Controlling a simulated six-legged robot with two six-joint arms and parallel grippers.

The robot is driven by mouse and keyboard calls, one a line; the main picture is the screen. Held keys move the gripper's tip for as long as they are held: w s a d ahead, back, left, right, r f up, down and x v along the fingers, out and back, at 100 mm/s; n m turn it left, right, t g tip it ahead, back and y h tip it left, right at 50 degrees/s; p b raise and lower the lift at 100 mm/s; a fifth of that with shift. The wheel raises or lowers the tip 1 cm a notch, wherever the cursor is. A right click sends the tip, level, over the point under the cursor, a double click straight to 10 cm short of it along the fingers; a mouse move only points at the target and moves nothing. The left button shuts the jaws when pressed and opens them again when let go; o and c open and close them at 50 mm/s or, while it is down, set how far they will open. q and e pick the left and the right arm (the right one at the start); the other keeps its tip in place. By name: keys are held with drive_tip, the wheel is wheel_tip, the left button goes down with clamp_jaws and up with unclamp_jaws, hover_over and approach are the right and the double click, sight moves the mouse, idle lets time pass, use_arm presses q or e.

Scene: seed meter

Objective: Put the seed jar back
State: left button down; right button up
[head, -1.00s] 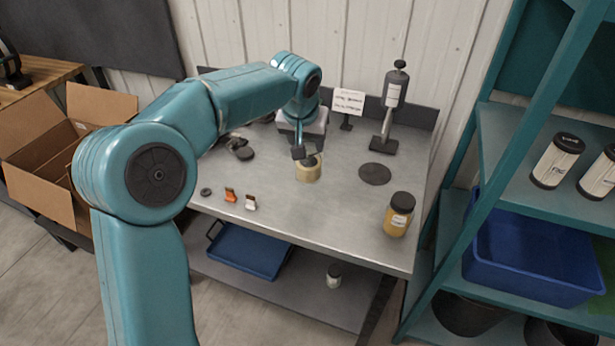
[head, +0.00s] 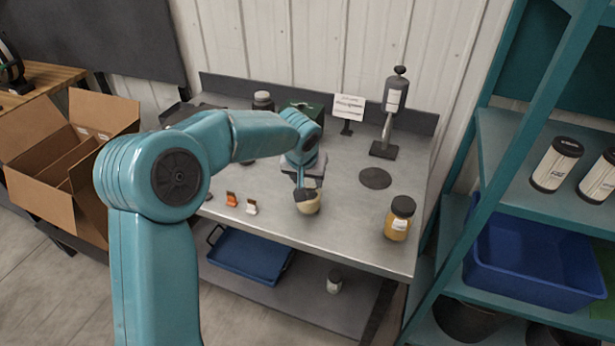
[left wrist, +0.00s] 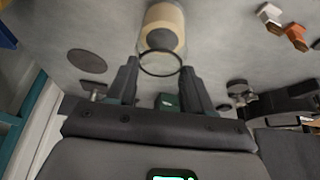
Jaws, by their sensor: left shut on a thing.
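A tan, open-topped seed jar (head: 307,207) is in my left gripper (head: 306,192), over the front middle of the metal table. In the left wrist view the jar (left wrist: 163,18) is a clear cylinder with tan contents and a round rim, between the fingertips of my left gripper (left wrist: 160,68). The gripper is shut on it. The fingers hide its top in the head view, and I cannot tell whether its base touches the table. A round dark pad (head: 375,178) lies bare on the table. My right gripper is not in view.
A yellow jar with a dark lid (head: 400,217) stands at the table's front right. A grey dispenser (head: 390,110) and a sign (head: 348,107) stand behind. Orange (head: 232,199) and white (head: 251,207) clips lie left of the held jar. The table between pad and yellow jar is clear.

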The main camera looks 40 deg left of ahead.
use_arm(q)
drive_tip(key=shift+c, duration=2.3)
unclamp_jaws()
drive_tip(key=shift+r+p, duration=0.3)
drive_tip(key=shift+r, duration=0.05)
drive_tip(key=v, duration=1.1)
drive_tip(key=shift+s+r+b, duration=0.25)
drive_tip(key=shift+b, duration=0.1)
drive_tip(key=shift+f, duration=0.1)
